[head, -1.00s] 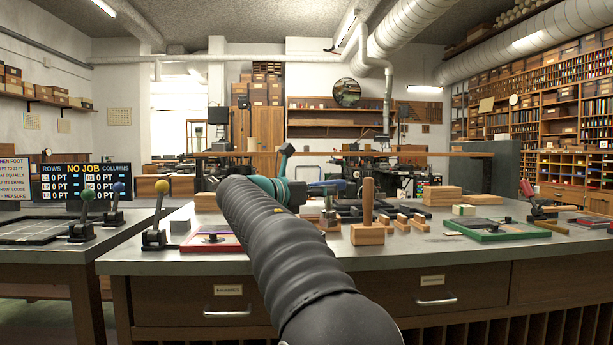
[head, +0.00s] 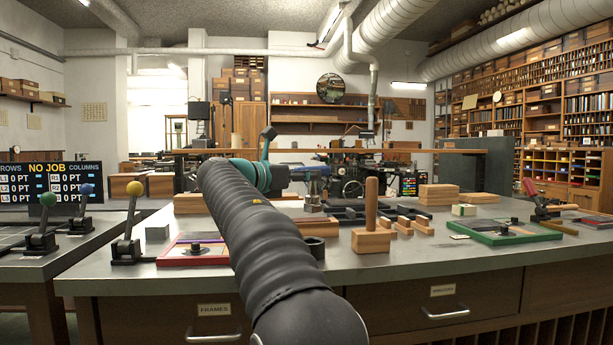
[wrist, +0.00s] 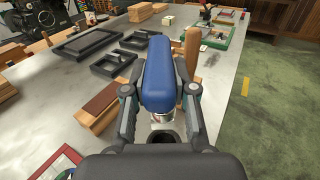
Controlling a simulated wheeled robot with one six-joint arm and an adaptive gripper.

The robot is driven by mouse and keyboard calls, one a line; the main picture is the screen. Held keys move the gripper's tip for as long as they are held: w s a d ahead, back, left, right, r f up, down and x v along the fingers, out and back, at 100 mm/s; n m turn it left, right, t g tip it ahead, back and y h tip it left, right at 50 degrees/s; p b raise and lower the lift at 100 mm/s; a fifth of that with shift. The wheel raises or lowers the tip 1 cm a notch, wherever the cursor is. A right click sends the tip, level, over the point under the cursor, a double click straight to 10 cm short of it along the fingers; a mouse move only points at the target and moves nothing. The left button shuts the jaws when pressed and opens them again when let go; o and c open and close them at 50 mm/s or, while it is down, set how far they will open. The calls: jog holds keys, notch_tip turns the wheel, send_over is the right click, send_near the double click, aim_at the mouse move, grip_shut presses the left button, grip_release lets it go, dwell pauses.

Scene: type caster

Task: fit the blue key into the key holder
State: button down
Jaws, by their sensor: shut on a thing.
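The blue key (wrist: 158,78) stands out between the fingers of my gripper (wrist: 160,95) in the wrist view. My gripper is shut on its blue handle, and a short metal part shows below. A dark round opening (wrist: 163,137), which looks like the key holder, lies just below and nearer the camera. The key looks apart from it, but the gap is hard to judge. In the head view a black ring-shaped holder (head: 313,247) stands on the bench beside my arm, partly hidden.
A wooden block (head: 370,241) with an upright handle stands right of the holder. A long wooden piece (wrist: 105,108) lies to its left in the wrist view. Black frames (wrist: 128,60) lie beyond. A green-edged tray (head: 500,232) and a red-edged tray (head: 190,252) rest on the bench.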

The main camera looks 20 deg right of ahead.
aim_at(307, 199)
jog(key=shift+a, duration=0.15)
jog(key=shift+f, duration=0.15)
jog(key=shift+f+b, duration=1.7)
jog(key=shift+f, duration=1)
jog(key=shift+p, duration=1.3)
jog(key=shift+f+b, duration=1.15)
jog(key=shift+f, duration=1.2)
jog(key=c, duration=0.8)
grip_release()
jog(key=shift+c, duration=0.2)
jog(key=shift+a, duration=0.15)
